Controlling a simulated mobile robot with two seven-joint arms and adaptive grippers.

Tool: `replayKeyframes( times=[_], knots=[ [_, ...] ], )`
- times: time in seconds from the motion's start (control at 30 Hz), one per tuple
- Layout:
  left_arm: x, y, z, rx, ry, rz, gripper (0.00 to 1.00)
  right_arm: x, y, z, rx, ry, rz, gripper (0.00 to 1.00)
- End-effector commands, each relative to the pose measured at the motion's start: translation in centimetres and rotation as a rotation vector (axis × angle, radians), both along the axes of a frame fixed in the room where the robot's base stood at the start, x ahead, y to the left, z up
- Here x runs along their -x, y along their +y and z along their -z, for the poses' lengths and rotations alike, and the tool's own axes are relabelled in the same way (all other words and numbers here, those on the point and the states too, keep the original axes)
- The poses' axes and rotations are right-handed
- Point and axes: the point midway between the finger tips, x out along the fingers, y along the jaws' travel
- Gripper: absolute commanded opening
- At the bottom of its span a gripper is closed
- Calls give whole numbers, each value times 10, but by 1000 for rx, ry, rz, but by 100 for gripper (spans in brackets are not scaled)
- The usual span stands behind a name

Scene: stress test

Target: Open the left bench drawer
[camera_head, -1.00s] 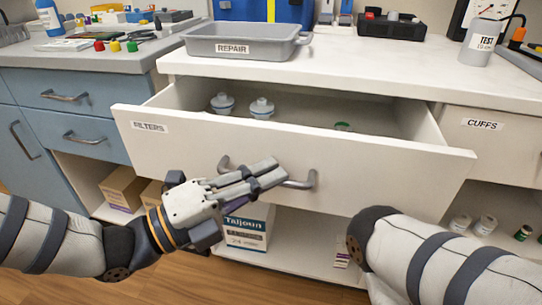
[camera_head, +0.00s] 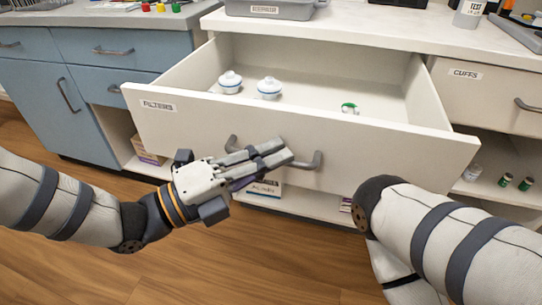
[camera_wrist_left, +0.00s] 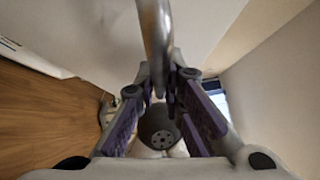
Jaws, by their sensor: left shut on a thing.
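The left bench drawer (camera_head: 290,150), a white drawer labelled FILTERS, stands well out from the bench in the head view, its inside showing. Its grey bar handle (camera_head: 312,163) is on the front panel. My left gripper (camera_head: 268,157) is shut on the handle, its fingers covering the bar's middle. In the left wrist view the handle (camera_wrist_left: 155,35) runs down between the purple-padded fingers of my left gripper (camera_wrist_left: 165,105). My right arm shows at the lower right, but its gripper is not in view.
In the drawer are two white-and-blue canisters (camera_head: 268,88) and a green-topped item (camera_head: 349,108). The CUFFS drawer (camera_head: 490,95) is shut at right. Blue cabinets (camera_head: 90,75) stand left. A grey tray (camera_head: 275,9) sits on the worktop. Wooden floor (camera_head: 210,265) is clear in front.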

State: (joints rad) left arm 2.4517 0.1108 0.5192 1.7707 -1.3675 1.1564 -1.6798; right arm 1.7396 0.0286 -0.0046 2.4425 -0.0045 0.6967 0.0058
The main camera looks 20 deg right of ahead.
Motion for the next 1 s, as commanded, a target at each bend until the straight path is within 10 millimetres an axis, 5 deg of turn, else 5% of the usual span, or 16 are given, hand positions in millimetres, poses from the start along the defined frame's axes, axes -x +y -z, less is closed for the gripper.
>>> replayKeyframes(
  times=[0.27, 0.4, 0.7, 1.0],
  knots=[
    [-1, 1, 1, -2, -1, -3, 0, 0, 0, 0, 0, 0, 0, 40],
    [-1, 1, 0, -2, 0, -2, 30, 0, 0, 0, 0, 0, 0, 40],
    [0, 3, 0, -1, 0, -1, 30, 0, 0, 0, 0, 0, 0, 40],
    [12, 71, 9, 0, 1, -6, 30, 0, 0, 0, 0, 0, 0, 40]
  ],
)
